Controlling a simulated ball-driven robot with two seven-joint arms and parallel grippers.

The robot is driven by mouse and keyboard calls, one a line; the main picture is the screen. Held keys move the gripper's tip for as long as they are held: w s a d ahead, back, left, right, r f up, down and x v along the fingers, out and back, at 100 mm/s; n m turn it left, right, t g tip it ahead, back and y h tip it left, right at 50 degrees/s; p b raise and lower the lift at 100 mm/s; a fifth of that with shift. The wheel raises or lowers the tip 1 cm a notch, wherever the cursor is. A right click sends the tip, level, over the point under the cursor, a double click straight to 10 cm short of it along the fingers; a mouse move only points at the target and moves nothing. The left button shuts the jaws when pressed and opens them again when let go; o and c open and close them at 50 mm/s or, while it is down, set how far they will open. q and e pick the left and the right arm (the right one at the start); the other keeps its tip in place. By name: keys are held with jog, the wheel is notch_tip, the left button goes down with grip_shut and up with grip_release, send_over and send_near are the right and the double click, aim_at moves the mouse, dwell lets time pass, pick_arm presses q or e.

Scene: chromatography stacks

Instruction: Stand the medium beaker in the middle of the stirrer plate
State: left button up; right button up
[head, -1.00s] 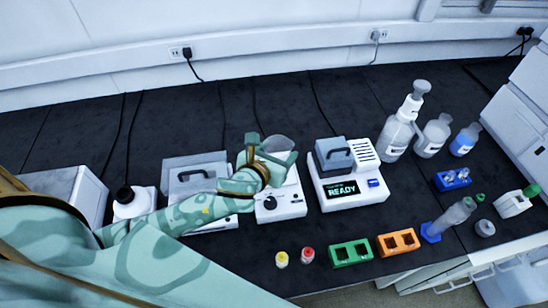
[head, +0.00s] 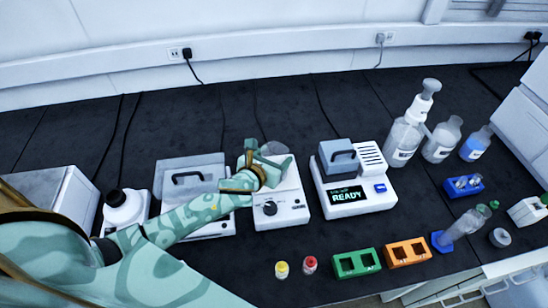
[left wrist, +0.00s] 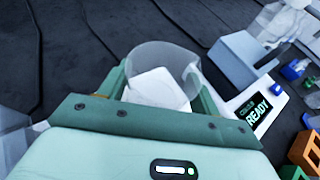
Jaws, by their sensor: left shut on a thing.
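My left gripper (head: 269,158) is shut on the medium beaker (head: 274,148), a clear glass vessel whose rim shows behind the fingers. In the left wrist view the beaker (left wrist: 163,58) sits upright-looking between the two green fingers, with a white surface seen through it. The stirrer plate (head: 287,211), a white unit with a black knob, lies beneath the gripper in the head view. Fingers hide most of its top and the beaker's base, so I cannot tell whether the beaker touches it. My right gripper is not in view.
A white heater block with a READY display (head: 378,203) stands close on the right. A lidded grey-white unit (head: 190,163) stands close on the left. Vials (head: 282,268), a green rack (head: 357,264) and an orange rack (head: 406,252) lie in front. The bench behind is mostly clear, with cables.

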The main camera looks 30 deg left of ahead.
pick_arm(q)
jog(key=o, duration=1.1)
jog(key=shift+f, duration=0.1)
jog(key=shift+s+r, duration=0.1)
jog(key=shift+r, duration=0.15)
jog(key=p+v, duration=0.3)
jog(key=v, duration=0.8)
jog(key=shift+s+a+r, duration=0.1)
jog(key=shift+s+r, duration=0.05)
jog(key=shift+s, duration=0.2)
